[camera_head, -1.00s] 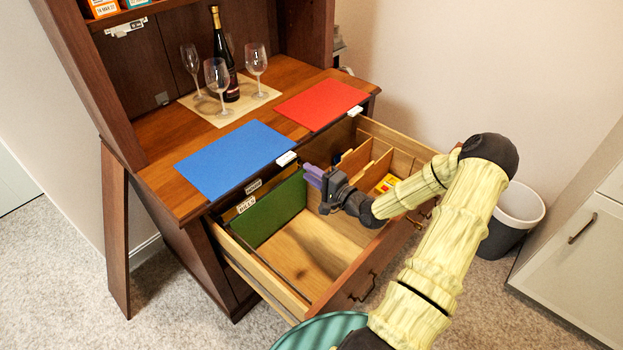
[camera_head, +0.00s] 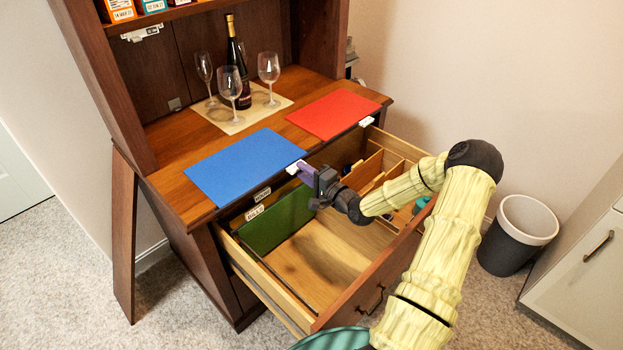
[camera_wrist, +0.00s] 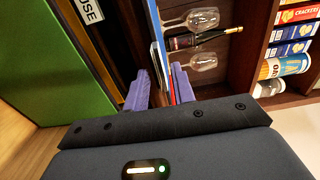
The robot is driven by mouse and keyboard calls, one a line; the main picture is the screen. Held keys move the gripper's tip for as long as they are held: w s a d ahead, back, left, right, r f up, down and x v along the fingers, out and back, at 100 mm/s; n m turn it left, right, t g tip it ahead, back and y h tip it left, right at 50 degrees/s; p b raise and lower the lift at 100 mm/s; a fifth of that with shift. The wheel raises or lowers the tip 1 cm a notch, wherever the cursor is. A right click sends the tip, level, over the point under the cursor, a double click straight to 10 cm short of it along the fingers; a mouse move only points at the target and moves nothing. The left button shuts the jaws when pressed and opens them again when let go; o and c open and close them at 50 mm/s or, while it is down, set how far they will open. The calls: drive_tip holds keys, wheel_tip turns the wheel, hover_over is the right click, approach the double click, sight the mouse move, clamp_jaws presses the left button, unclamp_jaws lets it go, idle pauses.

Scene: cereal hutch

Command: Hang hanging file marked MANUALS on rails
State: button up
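A blue hanging file (camera_head: 243,167) and a red hanging file (camera_head: 333,114) lie flat on the wooden counter. Each has a white tab at its front corner; the blue file's tab (camera_head: 293,168) and the red one's are too small to read. In the open drawer, a green file (camera_head: 277,222) hangs upright at the left. My gripper (camera_head: 306,173) is by the counter's front edge, beside the blue file's tab. In the wrist view its purple fingers (camera_wrist: 158,88) stand apart, with the file edges seen beyond the gap. I cannot tell whether they touch the blue file.
The drawer (camera_head: 349,296) has bare floor right of the green file and wooden dividers (camera_head: 378,172) further right. Wine glasses (camera_head: 231,84) and a bottle (camera_head: 237,62) stand on a mat behind the files. A bin (camera_head: 516,236) stands at the right.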

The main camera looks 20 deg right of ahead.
drive_tip(key=shift+x, duration=1.25)
clamp_jaws()
drive_tip(key=shift+r, duration=0.15)
drive_tip(key=shift+r+p, duration=0.85)
drive_tip(key=shift+r, duration=0.05)
